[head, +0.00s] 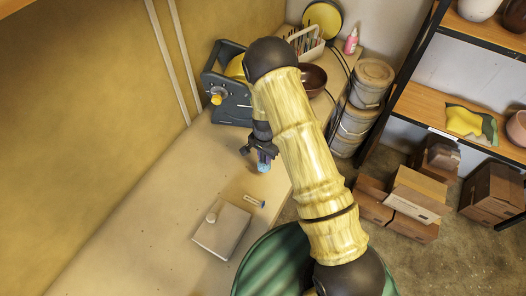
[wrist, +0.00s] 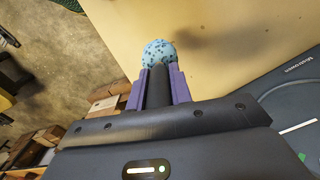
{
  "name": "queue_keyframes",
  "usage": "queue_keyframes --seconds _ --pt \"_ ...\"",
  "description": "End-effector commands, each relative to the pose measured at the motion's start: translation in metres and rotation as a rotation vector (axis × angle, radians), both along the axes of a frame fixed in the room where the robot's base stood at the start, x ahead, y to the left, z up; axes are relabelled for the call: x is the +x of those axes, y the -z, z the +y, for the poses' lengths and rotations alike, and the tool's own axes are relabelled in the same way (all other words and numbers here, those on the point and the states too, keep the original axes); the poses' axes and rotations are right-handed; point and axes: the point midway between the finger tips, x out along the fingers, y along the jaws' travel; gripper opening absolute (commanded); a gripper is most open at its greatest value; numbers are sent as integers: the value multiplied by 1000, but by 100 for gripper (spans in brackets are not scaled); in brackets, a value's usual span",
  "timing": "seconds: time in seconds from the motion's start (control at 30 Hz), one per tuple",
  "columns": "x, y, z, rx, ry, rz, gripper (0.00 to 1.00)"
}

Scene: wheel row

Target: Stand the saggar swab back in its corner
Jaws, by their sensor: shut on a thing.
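My gripper (head: 262,153) is over the long pale worktop (head: 150,205), near its right edge. In the wrist view my gripper (wrist: 158,88) is shut, its two purple fingers on either side of a dark shaft. A rounded, light-blue, dark-speckled head (wrist: 158,52) tops that shaft; I take this to be the saggar swab. Its blue end also shows below the fingers in the head view (head: 263,167). The swab's other end is hidden by the gripper. I cannot tell which corner is the swab's, nor whether the blue end touches the worktop.
A lidded pale box (head: 222,230) and a small pale item (head: 255,200) lie on the worktop. A dark machine (head: 230,105), brown bowl (head: 312,79), tool caddy (head: 306,47) and pink bottle (head: 351,41) stand further back. Stacked tubs (head: 370,82) and cartons (head: 405,205) are right.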

Motion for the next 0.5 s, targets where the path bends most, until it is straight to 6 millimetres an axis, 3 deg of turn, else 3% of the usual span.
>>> queue_keyframes --seconds 0.5 --pt "1 -1 6 -1 49 -1 0"
